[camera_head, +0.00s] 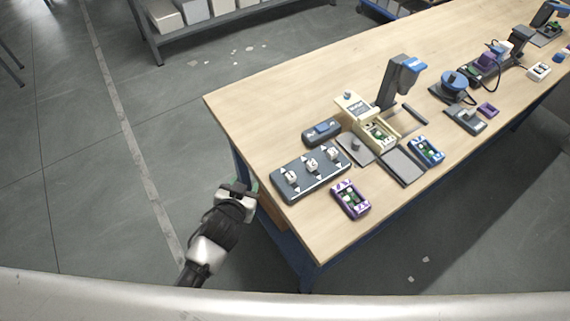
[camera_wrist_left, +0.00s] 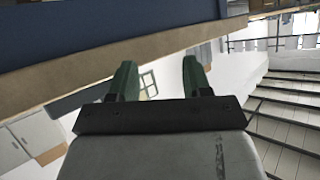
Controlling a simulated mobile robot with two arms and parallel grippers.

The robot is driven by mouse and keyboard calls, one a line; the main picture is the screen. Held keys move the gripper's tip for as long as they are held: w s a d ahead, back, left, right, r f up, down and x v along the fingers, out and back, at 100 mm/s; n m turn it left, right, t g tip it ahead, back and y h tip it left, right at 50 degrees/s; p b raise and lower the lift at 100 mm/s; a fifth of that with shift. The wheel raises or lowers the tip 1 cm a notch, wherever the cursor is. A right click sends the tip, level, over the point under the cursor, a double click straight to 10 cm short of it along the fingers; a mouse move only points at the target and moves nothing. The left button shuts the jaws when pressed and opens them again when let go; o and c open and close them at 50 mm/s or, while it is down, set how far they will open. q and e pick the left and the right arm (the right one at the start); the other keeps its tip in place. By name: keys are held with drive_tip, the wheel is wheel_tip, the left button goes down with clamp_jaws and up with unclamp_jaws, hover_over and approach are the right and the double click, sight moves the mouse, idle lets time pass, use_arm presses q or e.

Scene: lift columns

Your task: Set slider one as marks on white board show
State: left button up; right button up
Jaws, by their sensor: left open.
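A dark grey panel (camera_head: 306,183) with three white slider knobs and white triangle marks lies near the table's left corner. The left knob (camera_head: 292,177), middle knob (camera_head: 312,165) and right knob (camera_head: 332,153) stand in a row; which is slider one cannot be read. No white board is clearly identifiable; a cream box with a raised lid (camera_head: 351,107) stands behind the panel. My left gripper (camera_head: 240,190) is off the table's left edge, left of the panel and apart from it. In the left wrist view its green fingers (camera_wrist_left: 160,80) are spread, with nothing between them. My right gripper is out of view.
The wooden table (camera_head: 270,120) has bare room at its back left. A purple-framed case (camera_head: 350,199), a blue-framed case (camera_head: 426,151), a grey pad (camera_head: 403,166) and a dark stand (camera_head: 389,90) are near the panel. The table edge runs beside my left gripper.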

use_arm(q)
drive_tip(key=w+d+r+m+t+h, duration=0.25)
drive_tip(key=d+r+h, duration=0.2)
drive_tip(key=r, duration=0.35)
drive_tip(key=w+d+r+m+t+h, duration=0.25)
drive_tip(key=d+r, duration=0.25)
drive_tip(key=r, duration=0.3)
drive_tip(key=s+d+r+m+g+h, duration=0.45)
drive_tip(key=d+m+g, duration=0.25)
drive_tip(key=m+g, duration=0.2)
drive_tip(key=s+d+r+m+g+h, duration=0.3)
drive_tip(key=d+m+g+h, duration=0.35)
drive_tip(key=m+g, duration=0.2)
drive_tip(key=m+y, duration=0.3)
drive_tip(key=y, duration=1.7)
hover_over(291, 175)
wheel_tip(291, 175, down, 9)
wheel_tip(291, 175, down, 10)
drive_tip(key=shift+f+p, duration=0.2)
drive_tip(key=shift+p, duration=0.9)
